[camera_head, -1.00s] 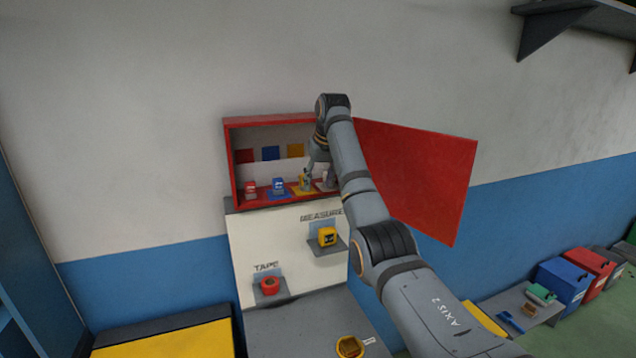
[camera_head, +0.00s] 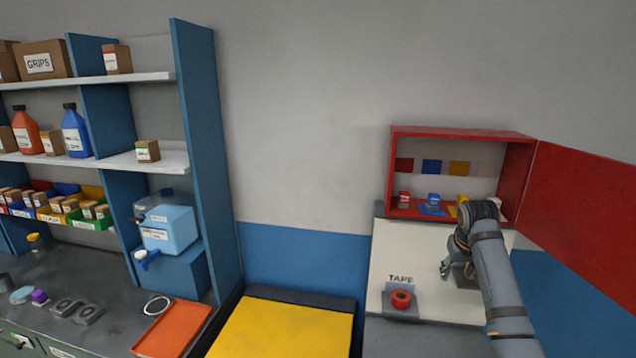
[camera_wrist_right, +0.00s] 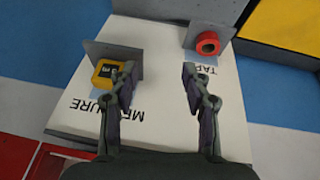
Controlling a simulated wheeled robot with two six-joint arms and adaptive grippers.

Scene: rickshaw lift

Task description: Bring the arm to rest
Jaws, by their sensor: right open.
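My right arm comes in from the lower right in the head view. My right gripper (camera_head: 446,268) hangs in front of the white board (camera_head: 386,246), below the open red cabinet (camera_head: 462,133). In the right wrist view my right gripper (camera_wrist_right: 158,88) has its two fingers wide apart with nothing between them. The white board (camera_wrist_right: 160,60) shows behind the fingers. My left gripper is not in view.
A red tape roll (camera_head: 401,299) sits on a small shelf left of the gripper. A yellow tape measure (camera_wrist_right: 108,72) appears beside one finger in the wrist view. The red cabinet door (camera_head: 585,200) stands open at right. Blue shelving (camera_head: 203,150) stands at left.

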